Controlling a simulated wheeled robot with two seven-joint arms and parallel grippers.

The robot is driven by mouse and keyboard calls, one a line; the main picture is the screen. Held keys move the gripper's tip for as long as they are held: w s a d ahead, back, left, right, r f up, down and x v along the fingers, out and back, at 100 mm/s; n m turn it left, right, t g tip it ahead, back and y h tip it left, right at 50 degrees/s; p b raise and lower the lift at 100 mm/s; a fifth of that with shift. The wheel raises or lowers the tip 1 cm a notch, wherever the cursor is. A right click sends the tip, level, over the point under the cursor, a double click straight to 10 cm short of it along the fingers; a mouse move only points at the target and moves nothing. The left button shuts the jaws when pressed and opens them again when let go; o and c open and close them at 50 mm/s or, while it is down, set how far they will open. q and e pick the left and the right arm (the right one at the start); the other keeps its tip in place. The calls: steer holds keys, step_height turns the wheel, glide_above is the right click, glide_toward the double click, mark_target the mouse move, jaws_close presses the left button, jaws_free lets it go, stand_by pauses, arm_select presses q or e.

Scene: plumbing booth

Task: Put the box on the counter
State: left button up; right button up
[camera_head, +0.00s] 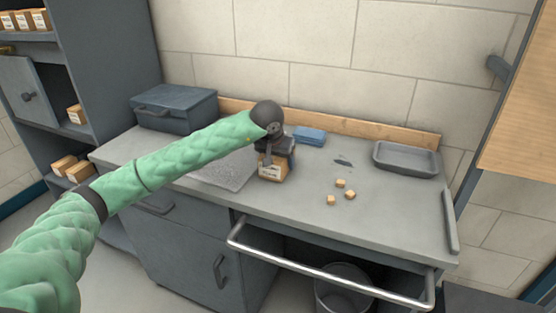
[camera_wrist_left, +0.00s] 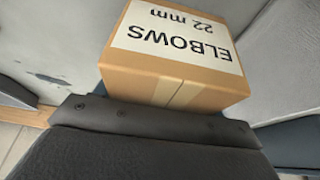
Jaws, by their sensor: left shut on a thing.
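A small cardboard box (camera_head: 272,172) with a white label is in my left gripper (camera_head: 273,158) in the head view. In the left wrist view the box (camera_wrist_left: 175,75) fills the middle and its label reads "ELBOWS 22 mm", upside down. My left gripper is shut on the box from above. The box is over the grey counter (camera_head: 375,215), near the mat; whether its underside touches the surface I cannot tell. My right gripper is not in view.
A dark toolbox (camera_head: 175,108), a light mat (camera_head: 222,170), a blue block (camera_head: 309,136), a grey tray (camera_head: 405,158) and several small tan cubes (camera_head: 340,183) are on the counter. A metal rail (camera_head: 330,275) runs along the front. Shelves at left hold similar boxes (camera_head: 78,172).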

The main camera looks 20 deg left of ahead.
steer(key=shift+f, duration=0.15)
arm_select(q)
steer(key=o, duration=1.2)
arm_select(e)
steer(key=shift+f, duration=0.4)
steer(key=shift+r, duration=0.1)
